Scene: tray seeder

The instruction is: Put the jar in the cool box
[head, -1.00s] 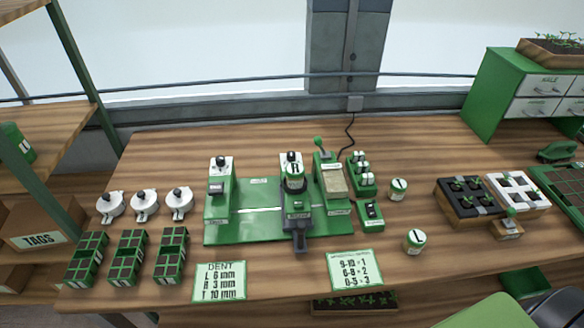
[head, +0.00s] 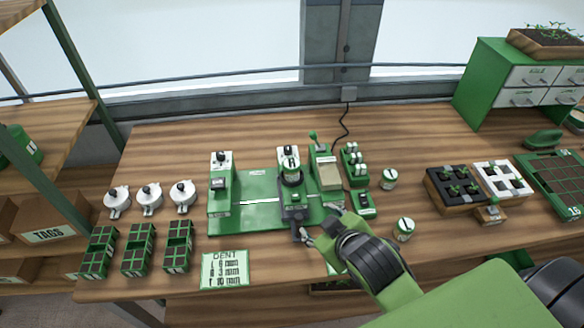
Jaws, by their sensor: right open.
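Two similar jars with pale lids stand right of the seeder, a back jar (head: 389,179) and a front jar (head: 403,229). My right gripper (head: 320,221) is open at the seeder's front edge, close to the dark front part (head: 298,229) below the middle station. I cannot tell whether it touches that part. I cannot make out a cool box in this view. My left gripper is not in view.
The green seeder base (head: 240,215) fills the bench middle. White pots (head: 150,198) and green cell blocks (head: 137,252) stand left. A black seedling tray (head: 438,193) and a drawer cabinet (head: 490,80) stand right.

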